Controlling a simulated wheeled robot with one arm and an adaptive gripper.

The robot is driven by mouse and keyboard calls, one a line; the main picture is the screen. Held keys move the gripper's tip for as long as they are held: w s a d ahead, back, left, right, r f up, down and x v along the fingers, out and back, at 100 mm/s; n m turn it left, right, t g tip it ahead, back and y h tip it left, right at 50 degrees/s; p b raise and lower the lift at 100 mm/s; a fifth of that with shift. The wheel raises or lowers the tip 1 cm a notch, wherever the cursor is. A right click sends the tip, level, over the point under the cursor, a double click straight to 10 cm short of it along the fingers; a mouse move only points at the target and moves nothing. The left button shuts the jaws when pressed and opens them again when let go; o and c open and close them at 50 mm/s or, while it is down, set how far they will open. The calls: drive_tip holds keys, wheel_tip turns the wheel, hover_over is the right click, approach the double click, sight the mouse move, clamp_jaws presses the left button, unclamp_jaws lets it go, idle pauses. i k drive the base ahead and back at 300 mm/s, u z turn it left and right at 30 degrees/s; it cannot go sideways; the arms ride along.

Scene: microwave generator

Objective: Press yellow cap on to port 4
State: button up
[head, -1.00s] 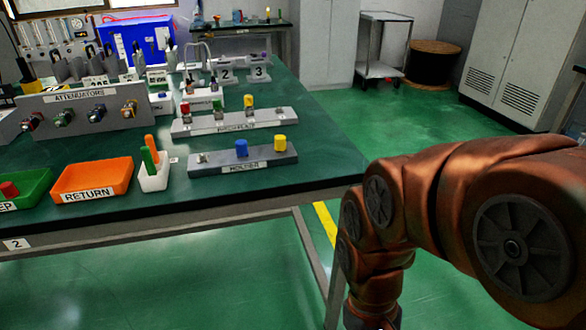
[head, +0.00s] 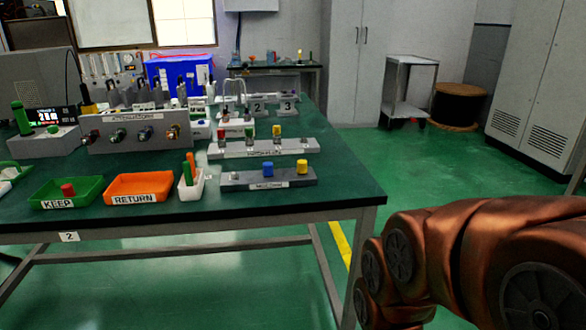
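A yellow cap (head: 302,167) stands on the right end of the grey holder bar (head: 230,180), beside a blue cap (head: 268,169). Behind it is a longer grey plate (head: 305,147), which seems labelled as a patch plate. On this plate stand a red piece (head: 222,133), a green piece (head: 249,132) and another yellow piece (head: 276,130), each on a metal fitting. Port numbers are too small to read, so I cannot tell which is port 4. My arm reaches in at the lower right, off the table; my gripper is out of view.
A green KEEP tray (head: 88,189) holds a red cap (head: 68,189). An orange RETURN tray (head: 140,184) and a white cup (head: 190,190) with green and orange sticks stand beside it. The attenuator panel (head: 100,140) is behind.

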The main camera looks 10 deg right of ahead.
sight(302, 164)
drive_tip(key=u, duration=4.4)
drive_tip(key=k, duration=2.65)
drive_tip(key=z, duration=0.9)
drive_tip(key=i, duration=0.5)
